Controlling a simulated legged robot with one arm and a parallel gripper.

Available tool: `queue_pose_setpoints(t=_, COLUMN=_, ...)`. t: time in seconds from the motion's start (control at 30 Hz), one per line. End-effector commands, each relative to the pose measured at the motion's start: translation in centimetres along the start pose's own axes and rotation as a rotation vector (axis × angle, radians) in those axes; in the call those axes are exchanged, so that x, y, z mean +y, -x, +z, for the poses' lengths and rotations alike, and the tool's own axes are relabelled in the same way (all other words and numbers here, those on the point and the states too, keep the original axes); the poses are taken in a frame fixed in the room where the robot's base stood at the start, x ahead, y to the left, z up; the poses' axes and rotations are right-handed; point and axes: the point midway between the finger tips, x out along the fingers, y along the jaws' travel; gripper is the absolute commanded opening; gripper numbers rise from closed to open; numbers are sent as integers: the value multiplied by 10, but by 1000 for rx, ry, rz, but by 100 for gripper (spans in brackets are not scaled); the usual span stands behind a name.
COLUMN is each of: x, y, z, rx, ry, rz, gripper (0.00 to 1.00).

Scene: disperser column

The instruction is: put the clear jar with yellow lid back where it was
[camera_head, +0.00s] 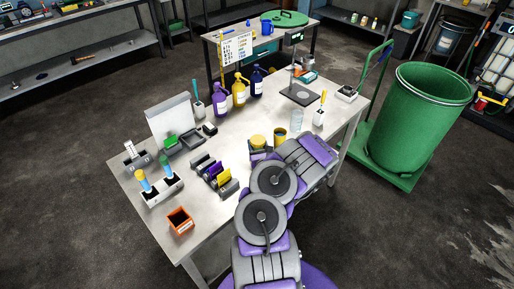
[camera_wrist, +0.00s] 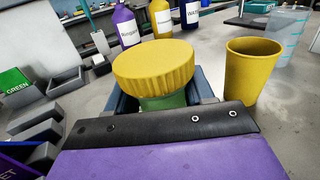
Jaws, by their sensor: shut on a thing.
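The jar with the yellow lid (camera_wrist: 154,68) is in front of my gripper in the wrist view. Below the lid a strip of greenish jar wall shows; the rest is hidden by my gripper. My gripper (camera_wrist: 160,103) is shut on the jar, with its dark fingers on both sides below the lid. In the head view the yellow lid (camera_head: 258,141) shows just beyond the end of my arm, over the front part of the table. I cannot tell whether the jar touches the table.
A yellow cup (camera_wrist: 252,68) stands close on the right, with a clear beaker (camera_wrist: 286,38) behind it. Purple, yellow and dark blue jugs (camera_head: 239,90) stand farther back. Card holders (camera_head: 212,172) are left. The table's middle (camera_head: 240,125) is clear.

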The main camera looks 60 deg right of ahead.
Motion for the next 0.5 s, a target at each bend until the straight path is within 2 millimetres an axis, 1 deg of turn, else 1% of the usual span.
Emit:
queue_pose_setpoints(t=0.03, x=-1, y=0, z=-6, rx=2, ry=1, rz=2, gripper=20)
queue_pose_setpoints(t=0.1, x=0, y=0, z=-8, rx=1, ry=-1, rz=2, gripper=20)
queue_pose_setpoints(t=0.3, x=2, y=2, z=-7, rx=-1, ry=3, rz=0, gripper=20)
queue_pose_setpoints(t=0.33, x=3, y=3, z=-7, rx=-1, ry=3, rz=0, gripper=53)
queue_pose_setpoints(t=0.5, x=4, y=4, z=-6, rx=-2, ry=3, rz=0, gripper=69)
